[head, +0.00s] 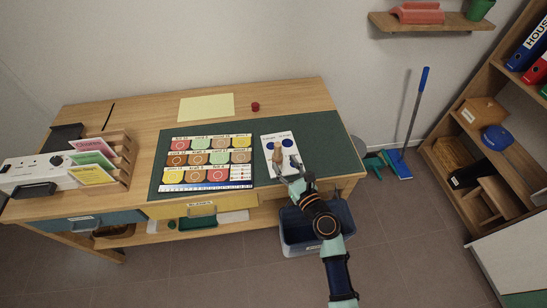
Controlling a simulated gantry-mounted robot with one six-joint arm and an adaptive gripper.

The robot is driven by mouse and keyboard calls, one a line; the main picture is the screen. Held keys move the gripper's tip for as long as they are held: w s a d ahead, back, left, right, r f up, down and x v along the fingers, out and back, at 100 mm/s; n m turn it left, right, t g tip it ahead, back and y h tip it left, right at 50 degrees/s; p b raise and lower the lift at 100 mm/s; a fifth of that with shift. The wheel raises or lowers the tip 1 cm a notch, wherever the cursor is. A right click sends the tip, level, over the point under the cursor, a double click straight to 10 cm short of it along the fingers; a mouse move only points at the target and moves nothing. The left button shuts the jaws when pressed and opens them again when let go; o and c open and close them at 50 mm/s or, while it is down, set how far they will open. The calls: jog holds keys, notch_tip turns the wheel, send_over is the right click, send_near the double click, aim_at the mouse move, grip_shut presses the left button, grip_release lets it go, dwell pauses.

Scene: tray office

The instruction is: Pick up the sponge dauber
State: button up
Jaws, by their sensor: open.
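A small tan upright object, which looks like the sponge dauber (277,154), stands on a white card (268,140) with dark blue round marks. The card lies on the dark green mat (325,140) on the wooden desk. My gripper (288,174) is open and empty, just in front of the dauber and slightly to its right, over the lower part of the card. Its fingers point toward the dauber. At this size I cannot tell the exact gap between them.
A printed chart (208,160) with coloured circles lies left of the card. A red round object (255,106) and a yellow sheet (206,107) lie behind the mat. A wooden rack (117,160) stands at left. The mat's right part is clear.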

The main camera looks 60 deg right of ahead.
aim_at(279, 155)
jog(key=b+x, duration=0.1)
jog(key=x, duration=0.4)
jog(key=shift+w+d+b, duration=0.3)
jog(key=shift+s+a, duration=0.1)
jog(key=shift+a, duration=0.05)
grip_shut()
